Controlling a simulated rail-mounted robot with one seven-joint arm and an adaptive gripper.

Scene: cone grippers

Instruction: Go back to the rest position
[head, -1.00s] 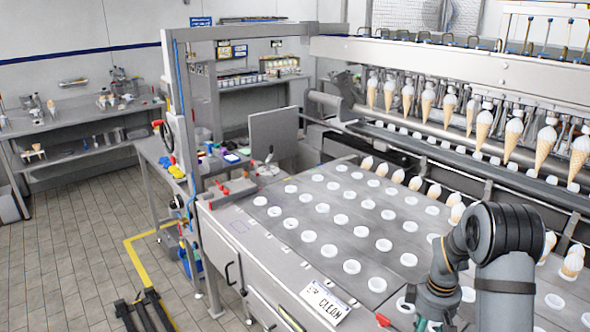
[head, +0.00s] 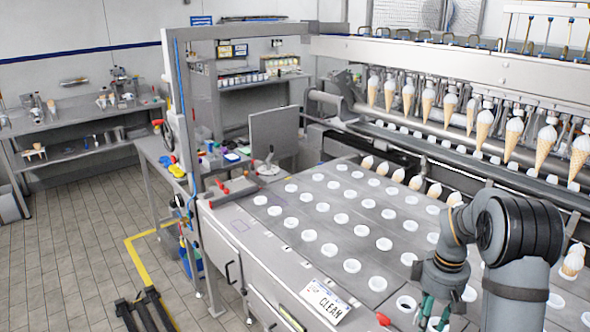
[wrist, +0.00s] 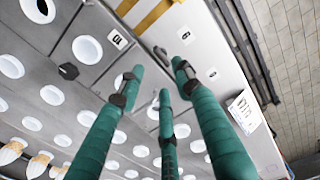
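My gripper (head: 432,316) is at the lower right of the head view, over the front part of the perforated metal table (head: 240,236). In the wrist view its green fingers (wrist: 158,78) are spread apart with nothing between them. The fingertips point toward the table's front edge and look clear of the surface. No cone is in the gripper.
White-rimmed holes (head: 351,266) cover the tabletop. Filled cones (head: 434,190) stand in holes toward the back right; more cones (head: 428,103) hang from the machine behind. A "CLEAN" sign (head: 325,300) is on the front edge. A metal post (head: 185,130) stands at the left corner.

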